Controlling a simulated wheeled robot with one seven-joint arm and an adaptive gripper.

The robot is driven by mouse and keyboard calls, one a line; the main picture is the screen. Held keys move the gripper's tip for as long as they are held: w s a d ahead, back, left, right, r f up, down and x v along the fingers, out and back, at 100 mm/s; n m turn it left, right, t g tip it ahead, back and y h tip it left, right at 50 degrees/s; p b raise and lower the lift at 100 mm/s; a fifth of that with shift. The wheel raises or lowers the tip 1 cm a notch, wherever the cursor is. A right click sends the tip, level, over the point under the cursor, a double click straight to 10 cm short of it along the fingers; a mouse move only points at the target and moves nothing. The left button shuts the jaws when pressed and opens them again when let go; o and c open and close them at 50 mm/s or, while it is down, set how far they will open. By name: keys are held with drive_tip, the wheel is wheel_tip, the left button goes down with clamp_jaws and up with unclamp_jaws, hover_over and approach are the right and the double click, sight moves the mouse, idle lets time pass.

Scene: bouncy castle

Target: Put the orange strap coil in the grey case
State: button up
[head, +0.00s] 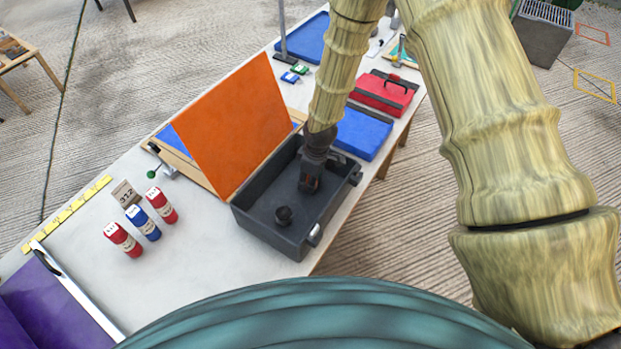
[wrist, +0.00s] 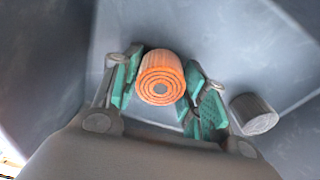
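The dark grey case (head: 272,238) stands open on the table, and its grey inside (wrist: 225,35) fills most of the wrist view. The orange strap coil (wrist: 160,77) is a small spiral roll inside the case, with its round end facing the wrist camera. My gripper (head: 309,188) reaches down into the case. In the wrist view its green-padded fingers (wrist: 160,88) stand apart on either side of the coil, with slim gaps showing. In the head view the coil is mostly hidden by the gripper.
A dark round piece (head: 284,215) lies in the case, right of the fingers in the wrist view (wrist: 253,113). An orange panel (head: 233,125) leans beside the case. Red and blue cylinders (head: 143,222), a blue box (head: 362,133) and a red case (head: 383,92) stand around it.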

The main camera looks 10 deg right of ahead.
drive_tip(key=o, duration=0.3)
drive_tip(key=shift+w+f, duration=0.1)
drive_tip(key=shift+r, duration=0.4)
drive_tip(key=shift+s+d+r+b, duration=0.2)
drive_tip(key=shift+r+b, duration=0.4)
drive_tip(key=shift+r, duration=1.35)
drive_tip(key=shift+s+d+r+b, duration=0.2)
drive_tip(key=shift+r+b, duration=0.4)
drive_tip(key=shift+r, duration=1.35)
drive_tip(key=shift+s+d+r+b, duration=0.15)
drive_tip(key=shift+r+b, duration=0.45)
drive_tip(key=shift+r, duration=1.35)
drive_tip(key=shift+w, duration=0.1)
